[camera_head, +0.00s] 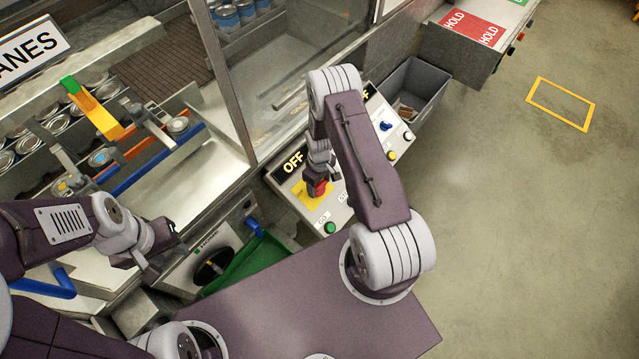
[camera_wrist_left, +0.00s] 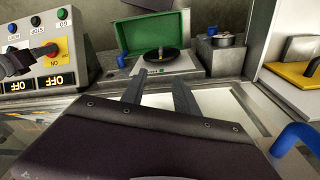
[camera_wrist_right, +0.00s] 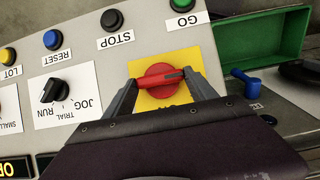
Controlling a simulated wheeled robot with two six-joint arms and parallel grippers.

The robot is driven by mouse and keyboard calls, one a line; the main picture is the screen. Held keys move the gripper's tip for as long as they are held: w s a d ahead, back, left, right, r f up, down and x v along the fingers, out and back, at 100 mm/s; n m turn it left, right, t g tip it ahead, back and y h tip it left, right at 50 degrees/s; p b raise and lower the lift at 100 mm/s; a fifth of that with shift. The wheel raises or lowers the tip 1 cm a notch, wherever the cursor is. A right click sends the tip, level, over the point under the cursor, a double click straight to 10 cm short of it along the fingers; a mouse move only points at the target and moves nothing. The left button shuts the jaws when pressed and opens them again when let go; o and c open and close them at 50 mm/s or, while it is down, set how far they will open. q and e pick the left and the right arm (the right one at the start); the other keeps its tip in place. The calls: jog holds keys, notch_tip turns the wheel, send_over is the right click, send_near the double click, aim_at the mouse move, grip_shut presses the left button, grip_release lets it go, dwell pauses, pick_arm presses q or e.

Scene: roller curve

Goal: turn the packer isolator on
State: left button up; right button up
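The packer isolator is a red rotary knob (camera_wrist_right: 158,78) on a yellow plate (camera_wrist_right: 203,60) of a sloped control panel. Its handle lies roughly crosswise between my right fingertips. In the head view, the knob (camera_head: 319,188) is partly hidden by my right gripper (camera_head: 316,180). My right gripper (camera_wrist_right: 160,82) is open around the knob, one finger at each side; firm contact cannot be told. A lit display (camera_head: 293,163) beside it reads OFF. My left gripper (camera_wrist_left: 158,78) is open and empty, away from the panel; it also shows in the head view (camera_head: 170,230).
The panel carries a green GO button (camera_wrist_right: 182,4), a black STOP button (camera_wrist_right: 112,20), a blue RESET button (camera_wrist_right: 52,40) and a black selector (camera_wrist_right: 54,91). A green tray (camera_head: 245,268) and a blue lever (camera_head: 254,226) are close by. A grey bin (camera_head: 420,85) stands beyond the panel.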

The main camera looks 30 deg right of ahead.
jog(key=shift+c, duration=0.7)
jog(key=shift+d+f+m+y+b, duration=0.2)
jog(key=shift+m+y+b, duration=0.2)
jog(key=shift+m+b, duration=0.5)
jog(key=m+y+b, duration=0.1)
jog(key=m+b, duration=0.1)
jog(key=m+y+b, duration=0.1)
jog(key=m+b, duration=0.1)
jog(key=b, duration=0.1)
jog(key=shift+d+f+y+b, duration=0.1)
jog(key=shift+d+y+b, duration=0.1)
jog(key=shift+y+b, duration=0.15)
jog(key=shift+d+m+y+b, duration=0.1)
jog(key=shift+m+y+b, duration=0.25)
jog(key=shift+m+b, duration=0.5)
jog(key=m+y+b, duration=0.1)
jog(key=m+b, duration=0.1)
jog(key=m+t+y+b, duration=0.1)
jog(key=m+b, duration=0.1)
jog(key=m, duration=0.1)
jog(key=shift+s+d, duration=0.1)
jog(key=shift+d, duration=0.1)
jog(key=shift+s+m+t+y+b, duration=0.1)
jog(key=shift+m+t+y+b, duration=0.4)
jog(key=shift+m, duration=0.45)
jog(key=shift+s+m+t+y+b, duration=0.1)
jog(key=shift+m+t+y+b, duration=0.2)
jog(key=shift+m+b, duration=0.45)
jog(key=shift+m, duration=0.35)
